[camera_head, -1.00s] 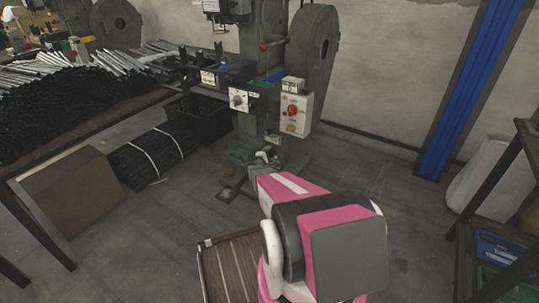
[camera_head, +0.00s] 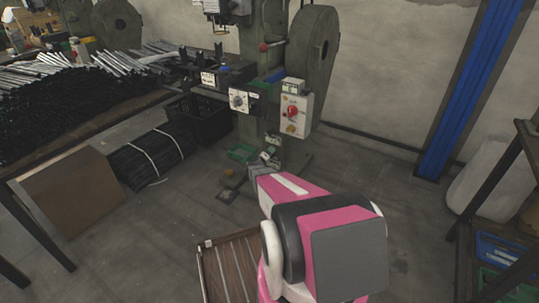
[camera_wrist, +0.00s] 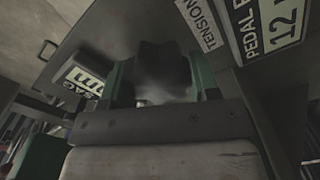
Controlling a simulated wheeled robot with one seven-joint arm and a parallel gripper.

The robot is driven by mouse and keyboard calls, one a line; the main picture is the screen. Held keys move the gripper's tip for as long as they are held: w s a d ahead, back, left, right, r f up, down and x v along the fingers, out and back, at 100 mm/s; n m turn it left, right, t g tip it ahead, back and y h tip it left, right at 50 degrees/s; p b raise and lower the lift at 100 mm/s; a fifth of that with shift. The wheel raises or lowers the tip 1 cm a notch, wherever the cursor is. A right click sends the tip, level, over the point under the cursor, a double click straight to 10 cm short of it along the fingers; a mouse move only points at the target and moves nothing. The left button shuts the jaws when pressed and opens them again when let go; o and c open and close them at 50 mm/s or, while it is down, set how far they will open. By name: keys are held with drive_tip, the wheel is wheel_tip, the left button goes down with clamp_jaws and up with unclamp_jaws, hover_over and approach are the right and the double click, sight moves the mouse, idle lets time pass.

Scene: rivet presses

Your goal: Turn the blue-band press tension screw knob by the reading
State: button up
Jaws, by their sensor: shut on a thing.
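The dark tension screw knob (camera_wrist: 163,68) sits at the centre of the wrist view, between the two green-edged fingers of my gripper (camera_wrist: 162,80). The fingers are shut on it. A plate reading "TENSION" (camera_wrist: 200,22) is up and right of the knob. A tilted small box marked "SAG" and "mm" (camera_wrist: 86,82) is at its left; I cannot make out a number on it. In the head view, my gripper (camera_head: 267,167) is low at the foot of the green press (camera_head: 308,60), which has a blue band (camera_head: 274,74). The knob cannot be made out there.
A "PEDAL" plate with "12" (camera_wrist: 275,28) is at the wrist view's upper right. In the head view, a control box with a red knob (camera_head: 294,113) is on the press. A slatted wooden crate (camera_head: 230,265) stands on the floor nearby. A table with dark bars (camera_head: 75,105) is at left.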

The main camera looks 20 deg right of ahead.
drive_tip(key=shift+s+m, duration=0.1)
drive_tip(key=shift+m, duration=0.2)
drive_tip(key=o, duration=0.9)
drive_tip(key=shift+a, duration=0.1)
drive_tip(key=v, duration=1)
drive_tip(key=shift+s+a, duration=0.25)
